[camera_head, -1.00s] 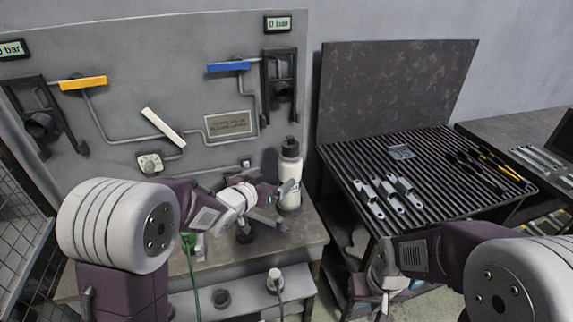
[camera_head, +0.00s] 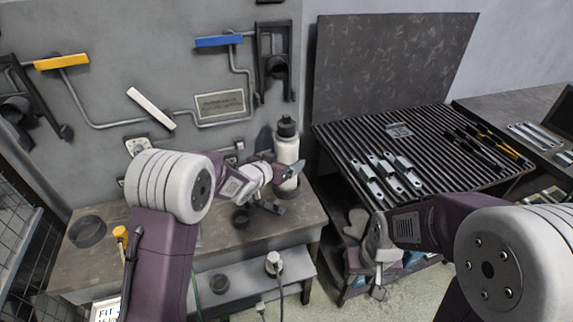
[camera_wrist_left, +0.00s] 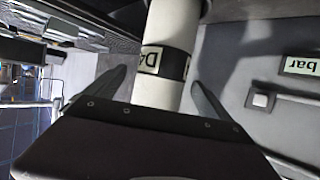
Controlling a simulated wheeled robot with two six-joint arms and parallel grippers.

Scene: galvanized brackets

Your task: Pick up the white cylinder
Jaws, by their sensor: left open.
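The white cylinder (camera_head: 287,148) is an upright white bottle with a black cap, standing at the right back of the workbench. My left gripper (camera_head: 283,184) is at its lower part, and one finger crosses in front of it. In the left wrist view the white cylinder (camera_wrist_left: 155,91) has a dark band with a pale label and lies between the spread fingers of my left gripper (camera_wrist_left: 158,79). The fingers look apart from it. My right gripper (camera_head: 379,282) hangs low at the right of the bench, and its finger opening is unclear.
A grey panel with a blue handle (camera_head: 218,41), an orange handle (camera_head: 61,62) and a white bar (camera_head: 151,108) rises behind the bench (camera_head: 225,242). A slatted table (camera_head: 440,135) with metal brackets stands to the right. A dark ring (camera_head: 87,231) lies at the bench's left.

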